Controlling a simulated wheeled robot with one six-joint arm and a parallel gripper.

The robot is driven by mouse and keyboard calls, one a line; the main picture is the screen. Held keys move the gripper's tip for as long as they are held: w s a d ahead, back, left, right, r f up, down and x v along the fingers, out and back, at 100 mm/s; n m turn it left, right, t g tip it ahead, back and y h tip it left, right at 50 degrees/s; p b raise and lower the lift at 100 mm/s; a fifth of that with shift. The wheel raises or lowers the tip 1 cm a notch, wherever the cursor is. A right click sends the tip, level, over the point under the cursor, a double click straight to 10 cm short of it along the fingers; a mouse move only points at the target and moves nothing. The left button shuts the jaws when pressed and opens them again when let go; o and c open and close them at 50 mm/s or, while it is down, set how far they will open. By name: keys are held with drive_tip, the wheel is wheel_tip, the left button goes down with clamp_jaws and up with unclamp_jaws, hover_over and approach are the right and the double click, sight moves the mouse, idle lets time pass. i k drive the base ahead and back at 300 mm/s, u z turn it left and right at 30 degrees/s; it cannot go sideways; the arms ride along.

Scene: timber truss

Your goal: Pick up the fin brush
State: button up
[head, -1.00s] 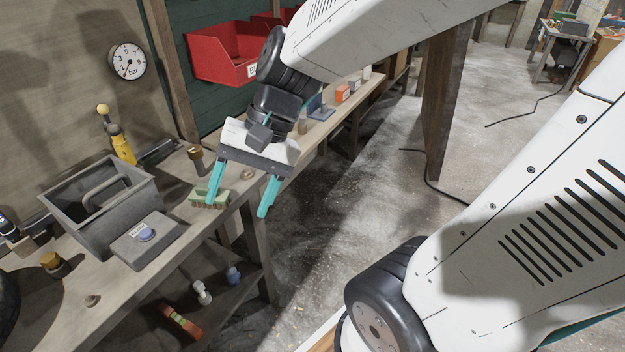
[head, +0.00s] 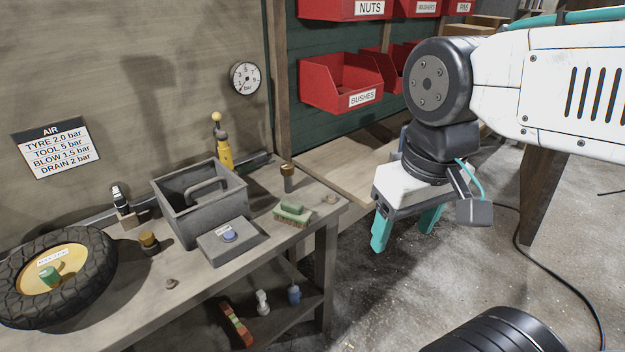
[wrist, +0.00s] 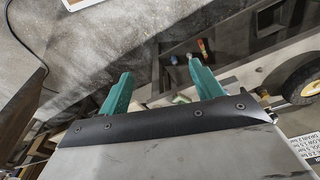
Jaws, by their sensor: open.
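The fin brush (head: 293,213), a small green block with pale bristles below, lies on the workbench (head: 190,285) near its right end. It is to the right of the grey box with the blue button. My gripper (head: 405,236) is open and empty, to the right of the bench end and apart from the brush. In the wrist view its two teal fingers (wrist: 160,72) are spread with nothing between them.
A grey tote (head: 205,212), a button box (head: 230,240), a brass-topped post (head: 288,178) and a tyre (head: 85,262) stand on the bench. Red bins (head: 342,82) hang behind. A lower shelf holds small items.

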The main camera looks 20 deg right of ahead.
sight(293, 213)
drive_tip(key=z, duration=0.55)
drive_tip(key=k, duration=0.65)
drive_tip(key=z, duration=0.8)
drive_tip(key=i, duration=1.2)
drive_tip(key=u, duration=1.05)
drive_tip(key=i, duration=0.4)
drive_tip(key=u, duration=0.35)
